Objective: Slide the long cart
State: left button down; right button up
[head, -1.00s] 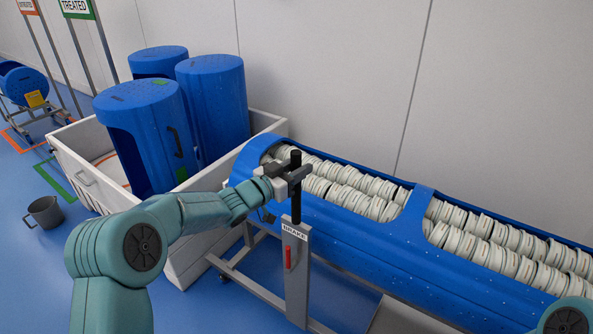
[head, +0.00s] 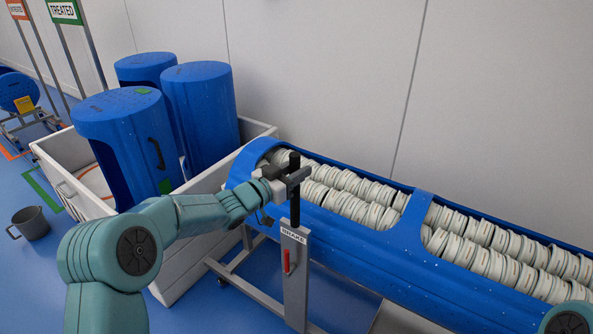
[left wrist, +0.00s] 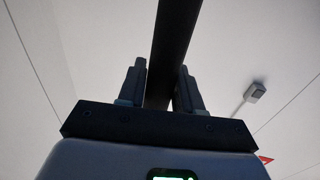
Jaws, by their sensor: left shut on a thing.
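The long cart is a grey wheeled frame (head: 243,281) carrying a long blue tub (head: 345,238) filled with rows of pale ribbed discs (head: 364,190). At its near left end stands a grey post with a BRAKE label (head: 294,237), a red lever (head: 287,261) and a black upright handle (head: 295,205). My left gripper (head: 294,178) is shut on the black handle near its top. In the left wrist view the dark handle (left wrist: 174,50) passes between the two fingers (left wrist: 160,88). My right gripper is not in view; only a bit of my right arm shows at the lower right edge.
A white bin (head: 215,180) with several upright blue drums (head: 122,140) stands left of the cart, close to its end. A grey bucket (head: 32,223) is on the blue floor at left. Behind it are a TREATED sign (head: 63,11) and another cart (head: 22,112). A wall runs behind.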

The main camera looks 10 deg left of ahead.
pick_arm(q)
jog(key=shift+w+a, duration=0.1)
jog(key=shift+w, duration=0.05)
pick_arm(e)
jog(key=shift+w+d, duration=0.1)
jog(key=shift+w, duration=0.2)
pick_arm(q)
jog(key=c, duration=0.9)
grip_release()
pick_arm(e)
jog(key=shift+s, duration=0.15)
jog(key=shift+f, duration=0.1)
pick_arm(q)
jog(key=b+v, duration=0.2)
jog(key=v, duration=1.4)
jog(key=shift+s, duration=0.3)
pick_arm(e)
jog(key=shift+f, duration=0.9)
pick_arm(q)
jog(key=shift+a, duration=0.15)
